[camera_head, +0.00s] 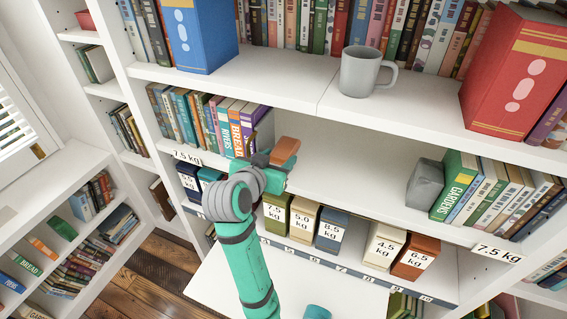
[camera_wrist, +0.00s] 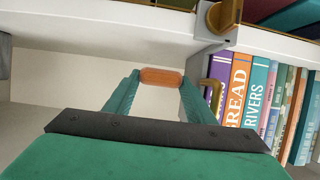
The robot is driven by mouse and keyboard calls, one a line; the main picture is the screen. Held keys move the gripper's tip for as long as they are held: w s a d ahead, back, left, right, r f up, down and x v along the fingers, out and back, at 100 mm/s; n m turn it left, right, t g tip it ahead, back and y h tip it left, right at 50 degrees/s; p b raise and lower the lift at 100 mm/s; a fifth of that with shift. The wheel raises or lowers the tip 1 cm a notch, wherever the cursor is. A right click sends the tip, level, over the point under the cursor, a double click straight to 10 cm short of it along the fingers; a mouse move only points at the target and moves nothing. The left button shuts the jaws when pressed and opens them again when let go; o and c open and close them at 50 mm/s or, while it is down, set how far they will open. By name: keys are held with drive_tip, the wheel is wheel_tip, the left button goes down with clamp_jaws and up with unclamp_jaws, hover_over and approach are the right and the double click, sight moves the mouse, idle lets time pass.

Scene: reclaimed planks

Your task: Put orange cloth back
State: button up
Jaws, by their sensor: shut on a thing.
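My wrist hides part of the shelf edge.
The middle shelf is bare between the left books and a grey block (camera_head: 425,184) beside the right books (camera_head: 485,190). Labelled weight boxes (camera_head: 330,230) stand on the shelf below. Above are a grey mug (camera_head: 360,72), a blue box (camera_head: 200,35) and a red box (camera_head: 515,75).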

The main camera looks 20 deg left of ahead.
drive_tip(key=shift+w+f, duration=0.25)
drive_tip(key=shift+f, duration=0.15)
drive_tip(key=f, duration=0.3)
drive_tip(key=shift+w+f, duration=0.1)
drive_tip(key=shift+w, duration=0.15)
drive_tip(key=shift+w+d+f, duration=0.1)
drive_tip(key=shift+d+f, duration=0.05)
drive_tip(key=shift+f, duration=0.05)
drive_tip(key=shift+d, duration=0.15)
drive_tip(key=o, duration=1)
drive_tip(key=shift+a, duration=0.2)
